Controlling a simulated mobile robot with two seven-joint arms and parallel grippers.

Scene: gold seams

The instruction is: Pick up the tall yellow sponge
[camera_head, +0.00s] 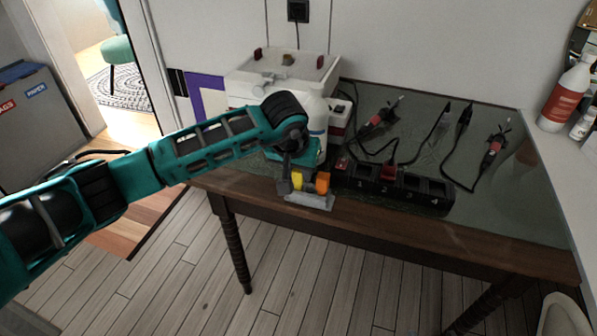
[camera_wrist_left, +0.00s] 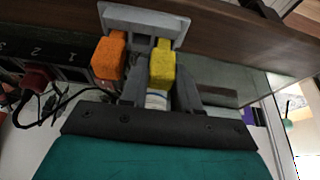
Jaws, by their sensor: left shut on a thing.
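The tall yellow sponge (camera_head: 297,181) is in a small grey holder (camera_head: 309,201) at the table's front edge, beside an orange sponge (camera_head: 322,183). My left gripper (camera_head: 296,177) reaches down from above and is shut on the yellow sponge. In the left wrist view the yellow sponge (camera_wrist_left: 161,65) is between my two fingers, and its far end still meets the grey holder (camera_wrist_left: 145,22). The orange sponge (camera_wrist_left: 108,60) is close beside one finger. My wrist hides part of the area behind the sponges. My right gripper is not in view.
A black numbered block (camera_head: 395,188) with a red piece sits just right of the holder. Cabled tools lie on the green tabletop (camera_head: 420,135). A white bottle (camera_head: 315,118) and a white device (camera_head: 283,75) stand behind my wrist. Open floor lies in front.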

